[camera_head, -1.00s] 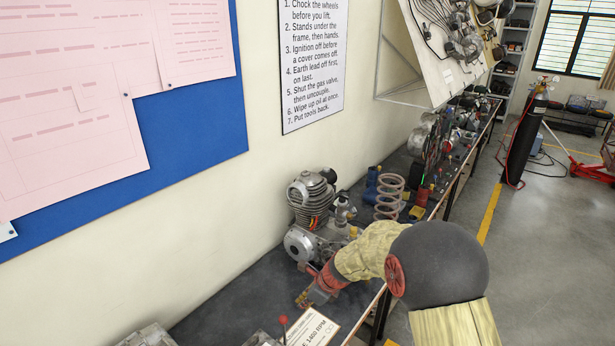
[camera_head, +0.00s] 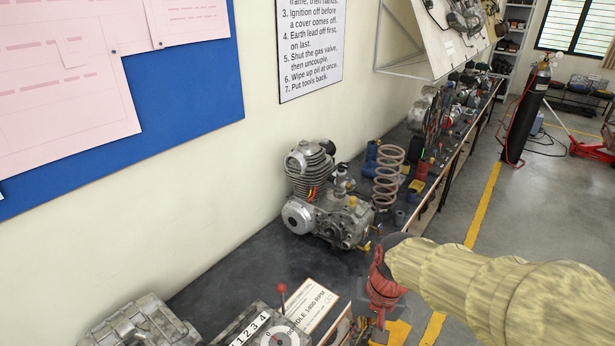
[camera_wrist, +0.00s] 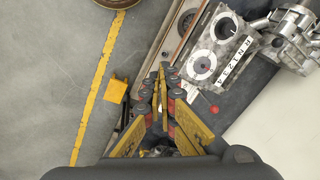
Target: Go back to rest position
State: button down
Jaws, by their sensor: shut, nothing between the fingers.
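My gripper (camera_wrist: 160,72) shows in the wrist view with its yellow fingers brought together at the tips, nothing between them. It points down near the bench's front edge, with the floor to one side and the bench top to the other. In the head view my arm reaches in from the lower right in a yellowish sleeve, and the red-banded wrist hangs beside the bench edge. The gripper (camera_head: 378,332) is small and partly hidden there. It is apart from the engine (camera_head: 328,200) on the bench.
The dark bench (camera_head: 225,272) runs along the wall. A gear-selector box (camera_head: 262,332) with a red-knobbed lever, an "IDLE 1400 RPM" card (camera_head: 316,302) and a coil spring (camera_head: 388,175) stand on it. A gas cylinder (camera_head: 525,115) stands beyond. Grey floor (camera_head: 530,210) at right is clear.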

jog(key=s+d+r+n+t+h+b, duration=0.1)
jog(key=s+d+r+t+b, duration=0.2)
jog(key=s+d+t+b, duration=0.2)
jog(key=s+d+b, duration=0.3)
jog(key=s+b, duration=0.1)
jog(key=s, duration=0.1)
jog(key=shift+n+h, duration=0.3)
jog(key=shift+w+r, duration=0.1)
